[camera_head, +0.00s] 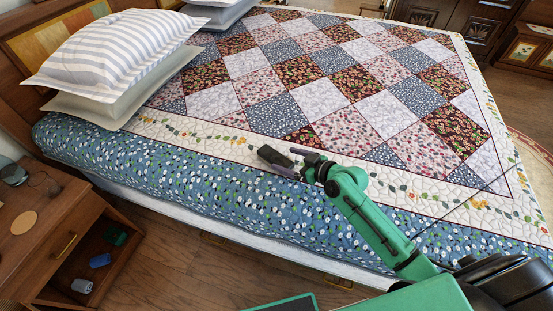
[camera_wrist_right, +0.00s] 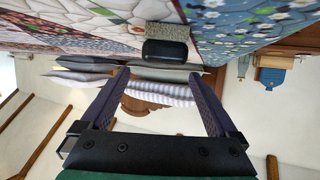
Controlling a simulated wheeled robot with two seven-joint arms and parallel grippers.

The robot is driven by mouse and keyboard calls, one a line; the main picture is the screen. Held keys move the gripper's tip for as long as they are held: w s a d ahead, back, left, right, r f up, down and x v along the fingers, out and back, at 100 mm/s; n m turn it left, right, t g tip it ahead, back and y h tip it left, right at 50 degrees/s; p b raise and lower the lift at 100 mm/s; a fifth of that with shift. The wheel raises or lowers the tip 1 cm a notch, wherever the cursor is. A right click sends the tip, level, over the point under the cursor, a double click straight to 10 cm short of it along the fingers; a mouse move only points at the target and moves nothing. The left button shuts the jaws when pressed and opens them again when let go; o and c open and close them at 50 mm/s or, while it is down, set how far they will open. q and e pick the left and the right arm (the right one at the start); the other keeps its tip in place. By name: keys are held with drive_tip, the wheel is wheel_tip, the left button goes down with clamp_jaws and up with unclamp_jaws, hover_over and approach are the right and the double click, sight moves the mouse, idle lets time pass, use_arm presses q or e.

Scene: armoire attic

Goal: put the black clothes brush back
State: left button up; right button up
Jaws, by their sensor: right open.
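The black clothes brush (camera_head: 272,155) lies on the near edge of the bed's patchwork quilt. In the right wrist view the brush (camera_wrist_right: 166,48) shows a black body and a grey bristle side, ahead of the fingertips and between their lines. My right gripper (camera_head: 292,161) is open, with its two dark purple fingers close to the brush. In the right wrist view the right gripper (camera_wrist_right: 164,75) has a wide empty gap between its fingers. I cannot tell whether a finger touches the brush. My left gripper is not in view.
A wooden nightstand (camera_head: 35,225) stands at the left, with a dark item (camera_head: 14,174) on top and several small items on its open shelf. Striped pillows (camera_head: 120,55) lie at the bed's head. The quilt (camera_head: 300,75) is otherwise clear. Wooden floor (camera_head: 165,260) lies between.

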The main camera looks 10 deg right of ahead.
sight(275, 156)
drive_tip(key=x, duration=0.5)
drive_tip(key=shift+w+a+f, duration=0.15)
drive_tip(key=shift+a+f, duration=0.1)
drive_tip(key=shift+a, duration=0.05)
drive_tip(key=shift+c, duration=0.6)
clamp_jaws()
drive_tip(key=shift+r, duration=0.15)
